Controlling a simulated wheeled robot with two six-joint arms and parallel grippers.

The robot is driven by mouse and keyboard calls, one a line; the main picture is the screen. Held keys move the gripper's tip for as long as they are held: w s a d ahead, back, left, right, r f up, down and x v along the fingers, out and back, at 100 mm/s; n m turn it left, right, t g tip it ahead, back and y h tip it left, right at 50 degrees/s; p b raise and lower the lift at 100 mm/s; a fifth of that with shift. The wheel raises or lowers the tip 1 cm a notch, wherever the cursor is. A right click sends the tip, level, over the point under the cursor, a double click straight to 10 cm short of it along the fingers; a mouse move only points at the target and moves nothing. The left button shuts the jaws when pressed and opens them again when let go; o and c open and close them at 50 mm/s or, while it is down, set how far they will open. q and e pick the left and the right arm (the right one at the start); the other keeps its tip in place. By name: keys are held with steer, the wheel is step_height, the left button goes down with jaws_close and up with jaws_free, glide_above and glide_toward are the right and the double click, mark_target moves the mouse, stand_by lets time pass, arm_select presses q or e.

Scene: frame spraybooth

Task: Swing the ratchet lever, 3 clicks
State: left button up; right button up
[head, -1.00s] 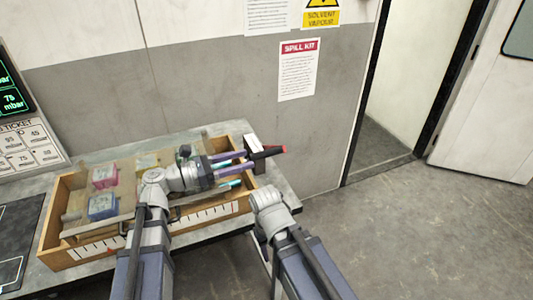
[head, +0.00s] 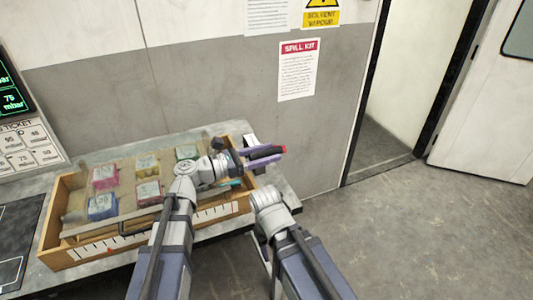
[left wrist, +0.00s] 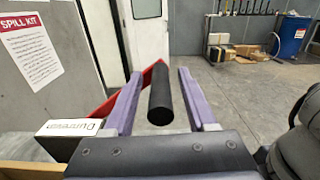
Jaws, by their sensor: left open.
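The ratchet lever shows as a black grip (left wrist: 161,97) in the left wrist view, with a red bar (left wrist: 122,97) behind and left of it. In the head view a red part of the lever (head: 284,149) shows just beyond my fingertips. My left gripper (head: 274,155) is open, with its purple fingers (left wrist: 160,74) on either side of the black grip. Gaps show between the grip and both fingers. The lever's pivot is hidden. My right arm is at the lower middle of the head view, and its fingers do not show.
A white box (left wrist: 70,127) sits close left of the left fingers. A wooden tray (head: 215,208) with several coloured blocks lies on the grey bench below the left arm. The wall with posters is behind; open floor lies right.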

arm_select(q)
steer(key=shift+c, duration=0.4)
jaws_close()
stand_by(0.9)
